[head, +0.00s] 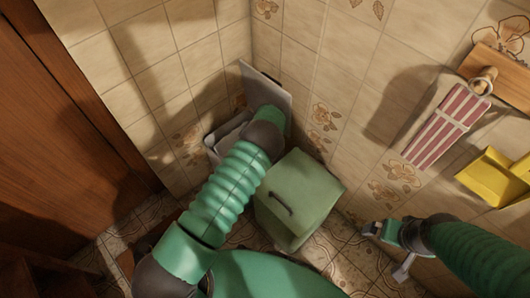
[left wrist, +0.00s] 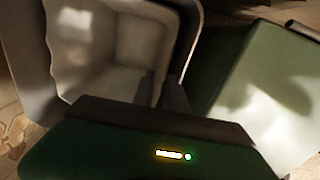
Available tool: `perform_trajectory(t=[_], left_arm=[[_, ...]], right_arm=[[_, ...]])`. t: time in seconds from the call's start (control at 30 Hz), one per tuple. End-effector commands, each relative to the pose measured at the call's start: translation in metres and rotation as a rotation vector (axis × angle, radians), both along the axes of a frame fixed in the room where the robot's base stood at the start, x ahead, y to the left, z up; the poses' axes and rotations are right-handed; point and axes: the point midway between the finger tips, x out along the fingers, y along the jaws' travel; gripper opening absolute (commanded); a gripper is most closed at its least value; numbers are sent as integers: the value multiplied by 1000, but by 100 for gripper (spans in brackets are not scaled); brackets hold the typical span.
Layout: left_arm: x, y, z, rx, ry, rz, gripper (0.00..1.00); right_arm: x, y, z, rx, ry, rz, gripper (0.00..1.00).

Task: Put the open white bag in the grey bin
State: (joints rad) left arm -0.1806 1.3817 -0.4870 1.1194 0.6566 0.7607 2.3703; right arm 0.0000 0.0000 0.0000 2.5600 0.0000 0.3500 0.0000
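The grey bin (head: 222,138) stands in the tiled corner, partly hidden by my left arm, with its grey lid (head: 262,84) raised behind. In the left wrist view an open grey container (left wrist: 22,50), which looks like this bin, has a pale, creased lining (left wrist: 115,45). This looks like the open white bag inside, though I cannot be sure. My left gripper (left wrist: 162,82) is over the container's near right edge, its two dark fingers slightly apart. I cannot see whether they touch the bag. My right gripper (head: 384,248) is near the right wall, fingers apart and empty.
A green bin (head: 310,190) with a dark handle stands just right of the grey bin. A striped cloth (head: 447,125) hangs from a wooden wall hook (head: 488,75), beside a yellow object (head: 492,178). A wooden door (head: 55,130) is on the left.

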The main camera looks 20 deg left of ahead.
Motion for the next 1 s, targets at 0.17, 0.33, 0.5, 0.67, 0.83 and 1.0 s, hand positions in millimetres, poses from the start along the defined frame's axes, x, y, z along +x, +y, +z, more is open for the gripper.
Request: perform_trajectory(t=[0.17,0.33,0.5,0.67,0.83,1.0], left_arm=[[-2,-5,-1,-9,5,-1,28],[-2,-6,-2,-10,7,-2,28],[-3,-6,12,-13,4,-1,28],[-5,-6,50,-19,-11,-1,28],[-8,-3,91,-23,-30,-1,28],[-12,0,130,-31,-49,0,28]], right_arm=[[0,0,0,0,0,0,100],[0,0,0,0,0,0,100],[0,0,14,0,0,0,100],[0,0,53,0,0,0,100],[0,0,95,0,0,0,100],[0,0,135,0,0,0,100]])
